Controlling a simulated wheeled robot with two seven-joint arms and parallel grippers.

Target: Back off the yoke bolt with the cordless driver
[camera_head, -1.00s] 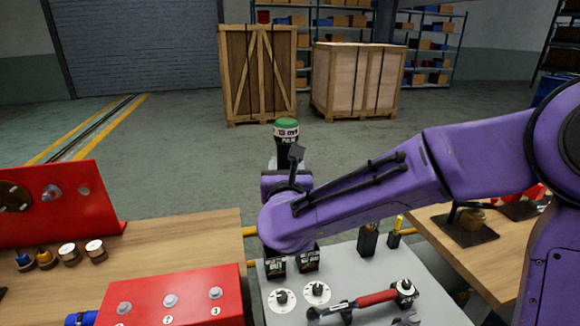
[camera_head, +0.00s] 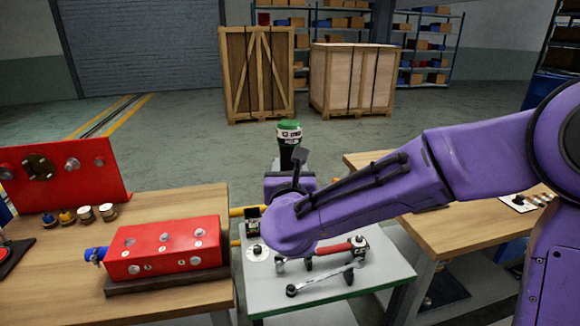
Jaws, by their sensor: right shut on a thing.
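My right gripper (camera_head: 288,172) is at the end of the purple arm, beyond the grey-topped stand. Its jaws are mostly hidden by my own wrist. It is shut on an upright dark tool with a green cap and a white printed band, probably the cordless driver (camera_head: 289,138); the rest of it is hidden. A red block (camera_head: 167,255) with several bolt heads (camera_head: 198,232) on it lies on the left bench, left of and nearer than the gripper. I cannot tell which bolt is the yoke bolt. My left gripper is not in view.
The grey-topped stand (camera_head: 300,302) holds a red-handled tool (camera_head: 342,248) and a silver wrench (camera_head: 322,281). A red upright panel (camera_head: 105,165) stands on the left wooden bench (camera_head: 60,290). Another bench is at the right. Two wooden crates (camera_head: 352,80) stand behind on open floor.

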